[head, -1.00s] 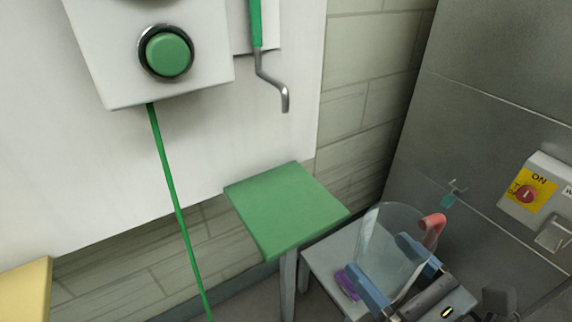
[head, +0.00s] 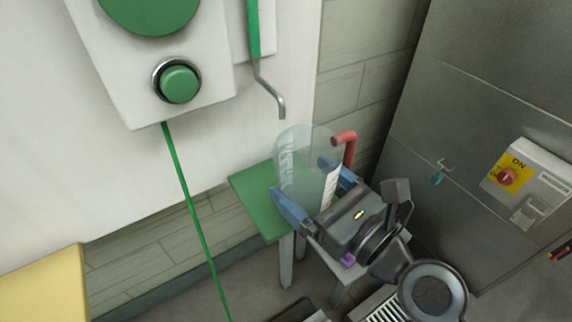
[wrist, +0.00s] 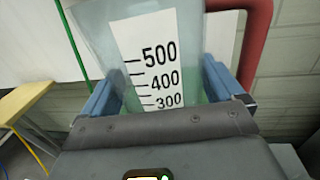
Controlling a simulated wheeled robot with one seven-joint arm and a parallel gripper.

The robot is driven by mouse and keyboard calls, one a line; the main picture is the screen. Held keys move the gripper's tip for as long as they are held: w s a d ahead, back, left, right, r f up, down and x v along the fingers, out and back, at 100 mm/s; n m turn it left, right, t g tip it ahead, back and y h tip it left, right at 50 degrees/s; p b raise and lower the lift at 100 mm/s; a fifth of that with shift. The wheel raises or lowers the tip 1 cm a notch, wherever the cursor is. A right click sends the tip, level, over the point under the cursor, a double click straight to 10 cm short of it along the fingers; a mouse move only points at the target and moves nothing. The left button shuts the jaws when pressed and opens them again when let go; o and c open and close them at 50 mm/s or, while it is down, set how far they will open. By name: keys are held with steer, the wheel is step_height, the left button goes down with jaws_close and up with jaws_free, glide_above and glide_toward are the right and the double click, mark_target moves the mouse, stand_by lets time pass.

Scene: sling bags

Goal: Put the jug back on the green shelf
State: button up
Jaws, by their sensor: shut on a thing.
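The jug (head: 300,158) is clear, with a red handle and a white measuring scale. My gripper (head: 305,190) is shut on its sides with blue fingers. In the head view the jug overlaps the green shelf (head: 258,198), a small square top on grey legs. I cannot tell whether its base touches the shelf, as the gripper hides part of it. The wrist view shows the jug (wrist: 95,22) upright between both fingers, its scale facing the camera and the red handle on the right.
A metal spout (head: 272,92) hangs just above and behind the jug. A white box with a green button (head: 180,84) is at upper left. A green hose (head: 192,215) runs down the wall. A yellow surface (head: 45,290) is at lower left. A grey cabinet (head: 455,110) stands right.

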mark_target(324, 205)
steer(key=x, duration=0.3)
steer(key=f+x, duration=0.1)
steer(key=x, duration=0.1)
steer(key=shift+w+a, duration=0.2)
steer(key=shift+a, duration=0.05)
steer(key=shift+f, duration=0.25)
steer(key=shift+f, duration=0.2)
steer(key=o, duration=0.9)
steer(key=shift+r, duration=0.15)
steer(key=b+v, duration=0.1)
steer(key=v, duration=1.1)
steer(key=shift+d, duration=0.1)
